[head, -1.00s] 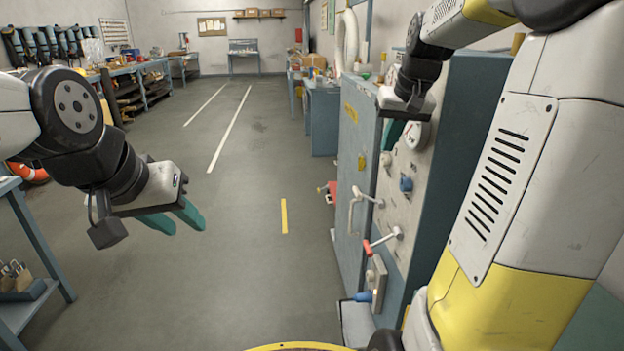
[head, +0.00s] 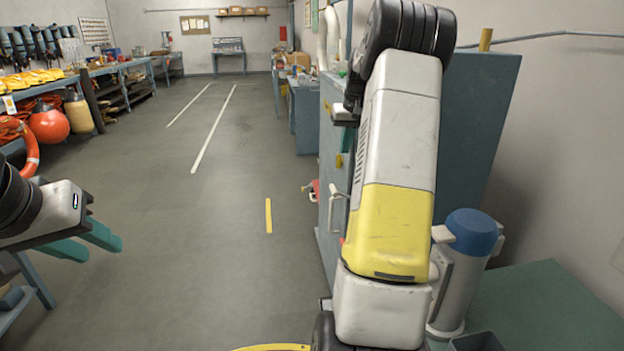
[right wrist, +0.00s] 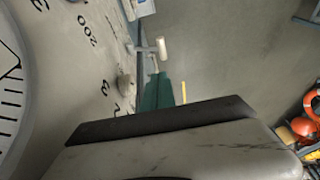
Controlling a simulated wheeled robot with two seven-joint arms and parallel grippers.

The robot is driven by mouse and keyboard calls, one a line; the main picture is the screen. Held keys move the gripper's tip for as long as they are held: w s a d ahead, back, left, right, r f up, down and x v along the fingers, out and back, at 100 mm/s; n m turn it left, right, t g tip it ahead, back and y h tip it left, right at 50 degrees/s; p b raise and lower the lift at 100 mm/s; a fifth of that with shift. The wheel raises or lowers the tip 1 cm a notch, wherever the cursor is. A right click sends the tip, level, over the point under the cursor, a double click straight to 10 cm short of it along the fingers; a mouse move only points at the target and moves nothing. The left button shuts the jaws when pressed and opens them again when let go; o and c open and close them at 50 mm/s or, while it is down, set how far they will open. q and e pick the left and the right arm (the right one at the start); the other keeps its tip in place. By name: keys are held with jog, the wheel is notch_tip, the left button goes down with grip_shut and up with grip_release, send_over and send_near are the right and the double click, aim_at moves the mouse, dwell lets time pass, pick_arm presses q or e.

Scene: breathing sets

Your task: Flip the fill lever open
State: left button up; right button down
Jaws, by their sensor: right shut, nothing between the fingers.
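The blue cabinet (head: 475,120) with the control panel stands right of centre in the head view. My right arm hides most of its panel face there. In the right wrist view a pale T-shaped lever (right wrist: 163,48) sticks out from the panel (right wrist: 70,70), beyond my fingertips; its label is not readable, so I cannot tell whether it is the fill lever. My right gripper (right wrist: 158,90) is shut and empty in front of the panel. In the head view only a sliver of it shows behind my arm. My left gripper (head: 92,243) is open and empty at the left, far from the cabinet.
A blue-topped canister (head: 467,265) stands on a green surface (head: 555,310) right of my arm. A workbench with orange floats (head: 48,122) is at left. The middle floor is clear.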

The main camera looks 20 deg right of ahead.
jog(key=shift+f, duration=0.1)
send_near(331, 185)
jog(key=f, duration=0.6)
jog(key=shift+s+d+f, duration=0.1)
jog(key=shift+s+d, duration=0.1)
jog(key=shift+a, duration=0.1)
dwell(0.4)
jog(key=shift+w+a+f+g+h, duration=0.25)
jog(key=shift+a+f+g+h, duration=0.05)
jog(key=shift+a+f+h, duration=0.55)
notch_tip(331, 185, down, 10)
jog(key=a+n+g+h, duration=0.1)
jog(key=a+h, duration=0.1)
jog(key=h, duration=0.7)
jog(key=shift+w+f+n+g, duration=0.2)
jog(key=shift+n+g, duration=0.1)
jog(key=shift+n, duration=0.1)
jog(key=shift+f, duration=0.1)
